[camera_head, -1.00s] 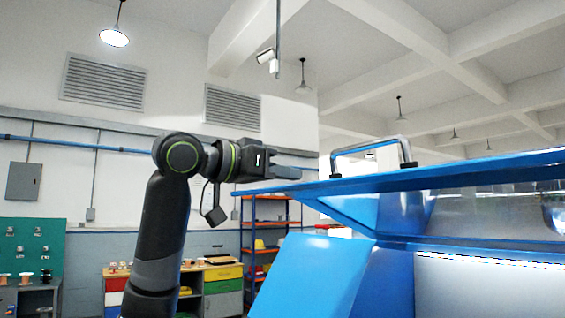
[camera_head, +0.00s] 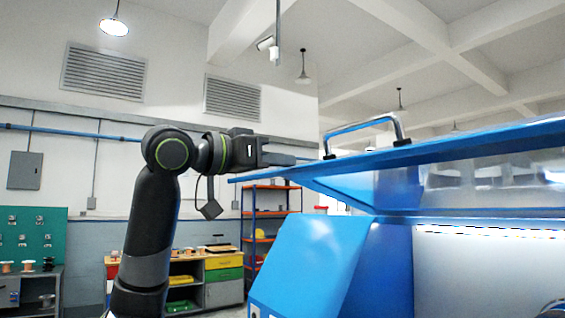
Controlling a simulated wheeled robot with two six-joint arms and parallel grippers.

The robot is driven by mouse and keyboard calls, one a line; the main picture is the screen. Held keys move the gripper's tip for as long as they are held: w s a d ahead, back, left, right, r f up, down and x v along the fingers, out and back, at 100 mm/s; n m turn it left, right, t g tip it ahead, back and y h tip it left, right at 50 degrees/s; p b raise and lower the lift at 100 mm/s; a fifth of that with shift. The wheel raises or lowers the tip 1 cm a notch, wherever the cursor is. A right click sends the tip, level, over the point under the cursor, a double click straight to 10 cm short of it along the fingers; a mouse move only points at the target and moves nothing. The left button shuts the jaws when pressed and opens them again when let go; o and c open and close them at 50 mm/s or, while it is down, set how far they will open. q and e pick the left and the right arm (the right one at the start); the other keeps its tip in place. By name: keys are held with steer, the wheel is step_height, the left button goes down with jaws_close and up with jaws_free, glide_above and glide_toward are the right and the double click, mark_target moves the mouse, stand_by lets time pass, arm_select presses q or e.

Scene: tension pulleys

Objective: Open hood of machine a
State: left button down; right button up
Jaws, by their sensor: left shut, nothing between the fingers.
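The blue machine (camera_head: 315,262) fills the right of the head view. Its blue hood (camera_head: 440,150) is raised and slopes up to the right, with a clear panel beneath it and the lit inside showing below. A metal bar handle (camera_head: 363,126) with dark feet stands on top of the hood near its left end. My left gripper (camera_head: 292,160) is shut and empty. It appears just above the left edge of the hood and left of the handle; I cannot tell whether it touches the hood. My right gripper is not in view.
Behind my left arm are a drawer cabinet (camera_head: 224,275) with coloured fronts and an orange shelf rack (camera_head: 271,187). A green pegboard (camera_head: 33,236) and a grey bench are at the far left. The space above the hood is open.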

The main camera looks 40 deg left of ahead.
arm_select(q)
steer(key=f+b, duration=0.2)
steer(key=f, duration=0.1)
steer(key=f+b, duration=0.1)
steer(key=shift+s+a+f, duration=0.1)
steer(key=shift+s+f, duration=0.2)
steer(key=shift+f, duration=0.1)
steer(key=shift+r, duration=0.1)
